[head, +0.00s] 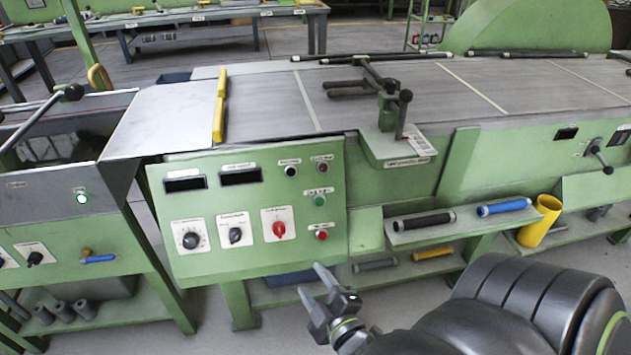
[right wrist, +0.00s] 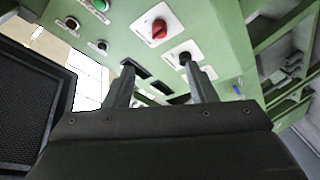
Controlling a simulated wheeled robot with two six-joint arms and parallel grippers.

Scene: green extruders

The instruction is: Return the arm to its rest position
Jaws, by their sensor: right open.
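My right gripper (head: 328,295) is in the lower middle of the head view, in front of and below the green control panel (head: 258,250). Its two fingers are apart with nothing between them. In the right wrist view the open fingers (right wrist: 160,85) point toward the panel face, with the red rotary switch (right wrist: 159,29) and a black knob (right wrist: 185,58) beyond them. No contact with the panel shows. My left gripper is not in either view.
The panel carries a red switch (head: 279,229), black knobs and buttons. A shelf with a black roller (head: 424,220) and a blue roller (head: 503,207) juts out on the right, near a yellow cylinder (head: 540,222). Grey floor (head: 213,325) lies open below left.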

